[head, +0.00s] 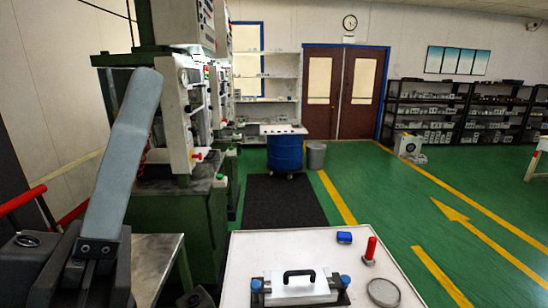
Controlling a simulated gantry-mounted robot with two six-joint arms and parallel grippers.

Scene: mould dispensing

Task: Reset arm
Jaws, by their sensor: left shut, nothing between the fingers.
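My left gripper (146,86) shows large at the left, close to the camera. Its long grey-blue finger is bolted to a dark block and points up, with the tip leaning right. It is shut and empty, in front of the green machine. My right gripper is not in view. A silver mould (298,286) with a black handle and blue knobs at its ends lies on the white table (258,250), at the bottom edge, well to the right of my left gripper.
A green machine (205,215) with a metal shelf stands behind my left gripper. A blue drum (285,153) stands farther back. Green floor at right is clear.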

